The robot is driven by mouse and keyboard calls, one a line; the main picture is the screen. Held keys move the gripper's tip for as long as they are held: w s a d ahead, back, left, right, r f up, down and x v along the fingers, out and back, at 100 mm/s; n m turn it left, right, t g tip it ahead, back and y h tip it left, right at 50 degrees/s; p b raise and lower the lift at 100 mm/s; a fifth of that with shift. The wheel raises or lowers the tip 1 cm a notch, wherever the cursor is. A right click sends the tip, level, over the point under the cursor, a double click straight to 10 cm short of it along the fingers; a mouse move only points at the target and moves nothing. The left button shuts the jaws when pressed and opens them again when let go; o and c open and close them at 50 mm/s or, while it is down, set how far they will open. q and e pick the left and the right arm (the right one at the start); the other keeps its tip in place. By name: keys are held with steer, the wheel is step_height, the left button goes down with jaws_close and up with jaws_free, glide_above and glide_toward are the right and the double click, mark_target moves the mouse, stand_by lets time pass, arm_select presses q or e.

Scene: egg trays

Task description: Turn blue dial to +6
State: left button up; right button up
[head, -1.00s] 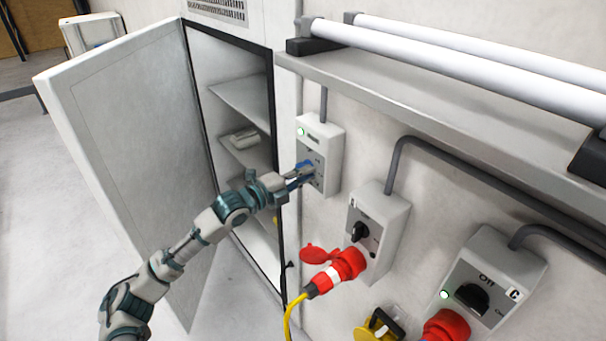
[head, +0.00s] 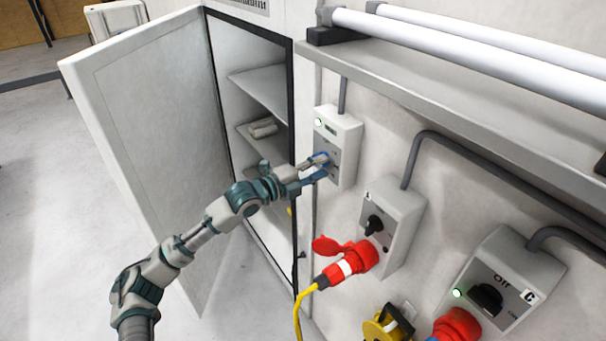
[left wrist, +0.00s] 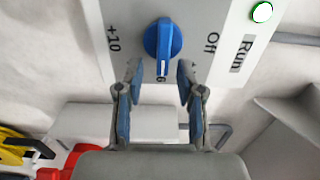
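The blue dial (left wrist: 162,46) sits on a grey control box on the wall (head: 345,150). In the left wrist view the dial's white mark points down, toward a partly hidden label ending in 6. "+10" is printed left of the dial, "Off" and "Run" to its right. My left gripper (left wrist: 160,70) is open, its two fingers apart on either side of the dial's lower end, with a gap to each side. In the head view the left gripper (head: 322,168) is at the box's front face, and its fingers partly hide the dial. My right gripper is not in view.
An open cabinet door (head: 145,140) stands left of my left arm. A second switch box (head: 395,225) with a red plug (head: 350,262) is to the right. Another switch box (head: 505,280) is farther right. A shelf (head: 440,95) juts out above.

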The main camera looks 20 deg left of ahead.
arm_select(q)
steer(key=v, duration=1.1)
steer(key=shift+f, duration=0.1)
